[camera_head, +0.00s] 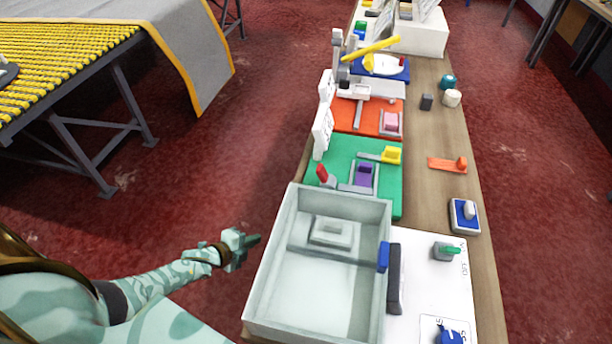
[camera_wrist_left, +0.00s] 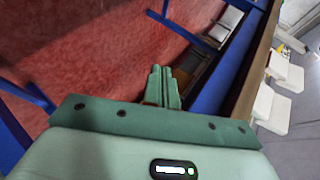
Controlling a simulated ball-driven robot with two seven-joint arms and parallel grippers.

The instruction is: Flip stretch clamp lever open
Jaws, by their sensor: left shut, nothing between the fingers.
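My left gripper (camera_head: 254,240) is shut and empty, held over the red floor to the left of the bench and the grey tray. Its closed fingers also show in the left wrist view (camera_wrist_left: 162,86). No label tells which fixture is the stretch clamp. Lever-like parts are a red-tipped handle (camera_head: 326,176) on the green board (camera_head: 385,205), a yellow block on a grey bar (camera_head: 390,156) there, and a raised yellow bar (camera_head: 375,48) by the blue board. My gripper is apart from all of them. My right gripper is out of view.
The deep grey tray (camera_head: 263,262) stands on the near bench end. Behind it lie the green board with a purple block (camera_head: 365,173) and an orange board (camera_head: 349,121). White cards (camera_head: 322,132) stand along the left edge. A roller table (camera_head: 70,42) is at far left.

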